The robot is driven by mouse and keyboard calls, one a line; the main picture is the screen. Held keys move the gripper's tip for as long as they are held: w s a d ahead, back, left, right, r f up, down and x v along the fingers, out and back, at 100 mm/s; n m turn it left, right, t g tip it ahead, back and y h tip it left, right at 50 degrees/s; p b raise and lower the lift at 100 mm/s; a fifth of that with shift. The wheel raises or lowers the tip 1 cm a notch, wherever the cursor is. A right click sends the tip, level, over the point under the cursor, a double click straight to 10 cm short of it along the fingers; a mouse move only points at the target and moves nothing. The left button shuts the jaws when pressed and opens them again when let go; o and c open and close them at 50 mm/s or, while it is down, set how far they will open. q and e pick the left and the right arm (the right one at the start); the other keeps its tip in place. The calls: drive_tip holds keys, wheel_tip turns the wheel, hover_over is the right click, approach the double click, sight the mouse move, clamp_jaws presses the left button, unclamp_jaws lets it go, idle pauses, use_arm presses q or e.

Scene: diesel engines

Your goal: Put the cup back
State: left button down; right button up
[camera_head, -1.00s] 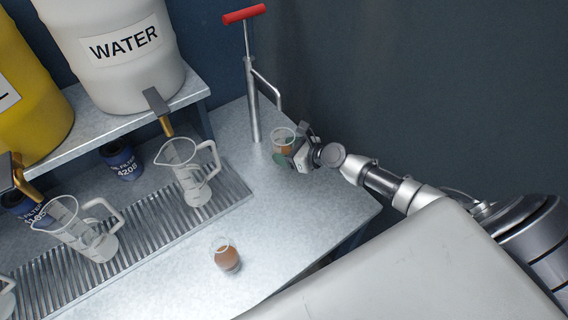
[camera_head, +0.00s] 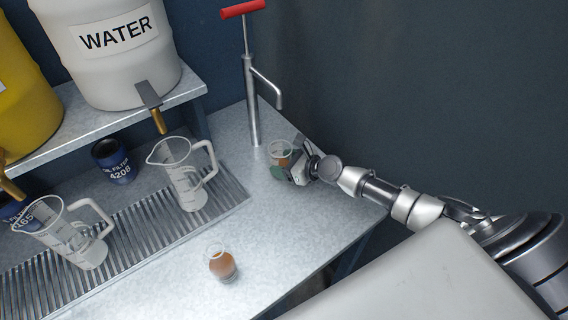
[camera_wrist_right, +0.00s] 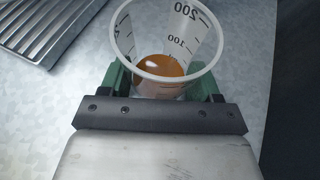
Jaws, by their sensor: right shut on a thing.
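A small clear measuring cup (camera_head: 281,150) with orange-brown liquid is near the table's back right, close to the hand pump. My right gripper (camera_head: 284,170) is shut on this cup, its green fingers at the cup's sides. In the right wrist view the cup (camera_wrist_right: 166,42) shows its graduations and the liquid inside, between the green fingers of my right gripper (camera_wrist_right: 165,82). Whether the cup's base touches the table cannot be told. A second small cup (camera_head: 221,263) with brown liquid stands on the table at the front. My left gripper is not in view.
A metal hand pump (camera_head: 252,100) with a red handle stands behind the held cup. Two clear jugs (camera_head: 186,180) (camera_head: 75,235) stand on the slatted drain grate (camera_head: 140,233). A water barrel (camera_head: 115,60) sits on a shelf. The table between grate and right edge is mostly clear.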

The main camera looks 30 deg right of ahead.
drive_tip(key=o, duration=1)
drive_tip(key=shift+f, duration=0.1)
drive_tip(key=shift+s+r, duration=0.1)
drive_tip(key=shift+r, duration=0.15)
drive_tip(key=v, duration=1)
drive_tip(key=shift+s+d+f, duration=0.15)
drive_tip(key=shift+s+d, duration=0.05)
drive_tip(key=shift+s+d+r, duration=0.3)
drive_tip(key=shift+s+r, duration=0.1)
drive_tip(key=shift+s, duration=0.1)
